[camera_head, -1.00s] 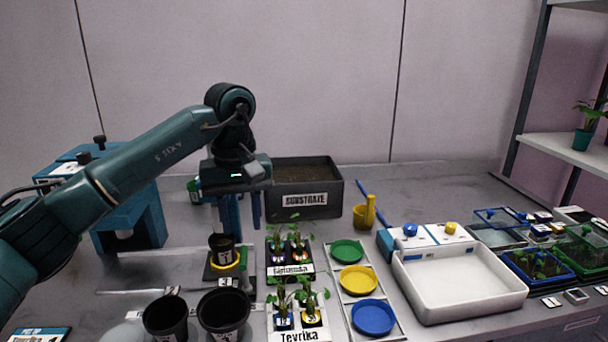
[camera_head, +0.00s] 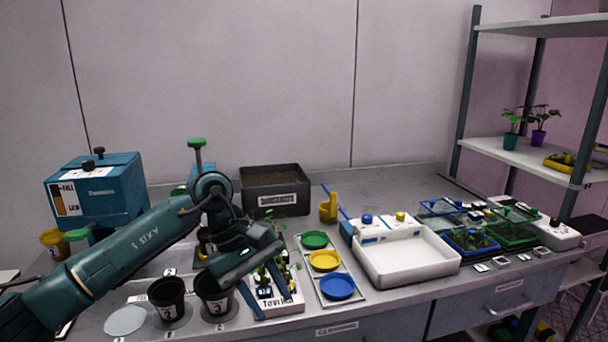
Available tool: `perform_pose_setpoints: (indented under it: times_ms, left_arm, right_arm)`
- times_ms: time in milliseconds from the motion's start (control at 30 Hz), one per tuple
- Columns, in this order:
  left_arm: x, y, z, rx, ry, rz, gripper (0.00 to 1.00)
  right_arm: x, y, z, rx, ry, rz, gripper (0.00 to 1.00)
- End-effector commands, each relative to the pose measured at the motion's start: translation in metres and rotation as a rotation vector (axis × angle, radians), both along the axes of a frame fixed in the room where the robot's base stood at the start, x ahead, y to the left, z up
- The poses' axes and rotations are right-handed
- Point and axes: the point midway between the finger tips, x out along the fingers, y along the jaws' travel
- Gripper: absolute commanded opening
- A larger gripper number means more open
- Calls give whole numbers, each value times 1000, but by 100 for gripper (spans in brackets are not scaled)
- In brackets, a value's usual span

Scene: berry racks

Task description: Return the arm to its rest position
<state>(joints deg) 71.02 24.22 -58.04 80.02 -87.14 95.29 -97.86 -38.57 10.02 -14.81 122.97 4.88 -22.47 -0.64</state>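My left arm comes in from the left. My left gripper (camera_head: 270,304) is pointed downward, its two blue fingers apart. It hangs in front of the seedling tray (camera_head: 282,308) labelled Tevrika and hides part of it. I see nothing held between the fingers. My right gripper is not in view.
Black pots (camera_head: 167,297) and (camera_head: 213,293) stand left of the gripper. Right of it are a holder with green, yellow and blue dishes (camera_head: 337,287) and a white basin (camera_head: 408,262). A substrate box (camera_head: 274,188) is behind. A teal machine (camera_head: 97,188) stands at left, a shelf (camera_head: 530,158) at right.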

Motion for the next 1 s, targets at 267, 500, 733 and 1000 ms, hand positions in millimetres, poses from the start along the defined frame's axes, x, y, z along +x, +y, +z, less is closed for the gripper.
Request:
perform_pose_setpoints:
  times_ms: [267,500,733,1000]
  left_arm:
    - [-73,-106,2,-596,615,354,37]
    - [-76,-112,34,-1013,1470,824,37]
    - [-55,-45,-10,-1240,2431,1269,37]
    - [-114,48,-145,678,-1805,-807,37]
  right_arm:
    - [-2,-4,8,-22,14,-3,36]
    - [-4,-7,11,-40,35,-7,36]
    - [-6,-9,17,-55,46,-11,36]
    - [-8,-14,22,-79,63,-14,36]
